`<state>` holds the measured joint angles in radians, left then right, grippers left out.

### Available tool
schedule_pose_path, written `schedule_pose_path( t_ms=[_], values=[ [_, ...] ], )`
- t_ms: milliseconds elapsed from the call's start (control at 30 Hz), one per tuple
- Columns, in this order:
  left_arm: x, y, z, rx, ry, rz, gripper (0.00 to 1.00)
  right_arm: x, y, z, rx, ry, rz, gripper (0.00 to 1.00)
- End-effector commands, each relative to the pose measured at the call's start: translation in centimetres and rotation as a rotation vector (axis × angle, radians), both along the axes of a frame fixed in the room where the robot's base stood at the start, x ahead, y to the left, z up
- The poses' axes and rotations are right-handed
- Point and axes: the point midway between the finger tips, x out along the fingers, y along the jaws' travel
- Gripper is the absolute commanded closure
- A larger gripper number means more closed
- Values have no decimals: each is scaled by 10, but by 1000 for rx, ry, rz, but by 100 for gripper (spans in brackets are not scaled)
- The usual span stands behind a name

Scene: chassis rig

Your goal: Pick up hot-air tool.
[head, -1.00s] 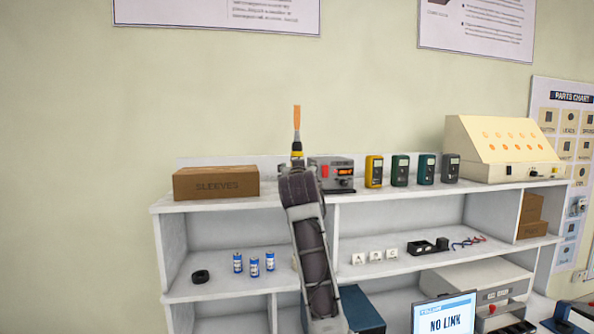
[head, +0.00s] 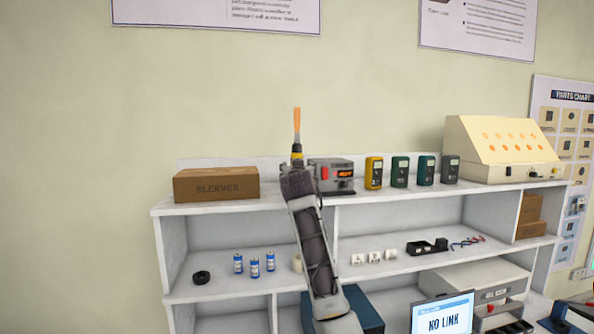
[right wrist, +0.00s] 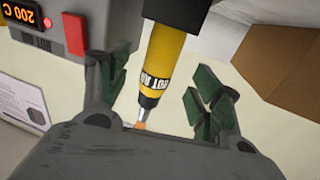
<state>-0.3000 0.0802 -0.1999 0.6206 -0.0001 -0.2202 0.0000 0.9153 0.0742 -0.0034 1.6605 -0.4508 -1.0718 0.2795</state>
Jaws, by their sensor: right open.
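The hot-air tool (head: 297,152) stands upright above the top shelf, with a yellow body and an orange tip pointing up. It also shows in the right wrist view (right wrist: 160,62), with a black part, a yellow labelled body and a metal nozzle. My right gripper (right wrist: 160,78) is open, its green-padded fingers on either side of the tool with gaps showing. In the head view my right arm rises in front of the shelves and hides the tool's lower part; its fingers are not clear there. My left gripper is not in view.
A grey station (head: 332,174) with a red switch and lit display stands close right of the tool. A SLEEVES box (head: 216,185) is to the left. Several meters (head: 400,171) stand farther right. Blue cans (head: 254,267) and a black ring (head: 201,277) sit on the shelf below.

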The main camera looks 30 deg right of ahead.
Motion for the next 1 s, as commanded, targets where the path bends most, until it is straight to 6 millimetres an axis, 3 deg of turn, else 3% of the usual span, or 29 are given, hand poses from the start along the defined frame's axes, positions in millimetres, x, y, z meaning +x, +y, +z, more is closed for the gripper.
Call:
schedule_pose_path(
  t_ms=[200,667,1000],
  values=[
    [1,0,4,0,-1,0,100,10,-5,0,0,0,0,36],
    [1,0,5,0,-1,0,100,12,-6,-1,0,0,0,36],
    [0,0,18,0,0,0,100,32,-15,-3,0,1,-1,36]
  ],
)
